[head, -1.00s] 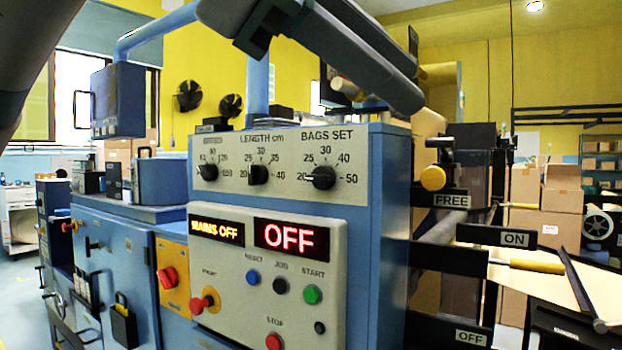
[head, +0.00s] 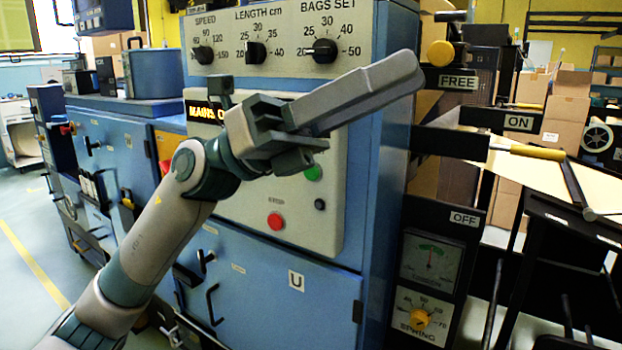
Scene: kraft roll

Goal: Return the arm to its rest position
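My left arm (head: 155,235) comes in from the lower left and bends up across the front of the blue machine. My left gripper (head: 365,92) is in front of the control panel (head: 335,215), its long grey body pointing up and right. Its fingers cannot be made out, so open or shut does not show. Nothing is visibly held. It covers the red display, most of the amber mains display (head: 203,111) and some buttons. The red stop button (head: 275,221) and part of the green start button (head: 313,172) show below it. My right gripper is not in view.
Setting knobs (head: 325,50) line the panel's top. At the right are a yellow knob (head: 440,54), labelled FREE, ON and OFF plates, a gauge (head: 430,262) and a yellow-handled lever (head: 538,152). Boxes (head: 567,115) stand behind. Floor (head: 35,290) is open at the lower left.

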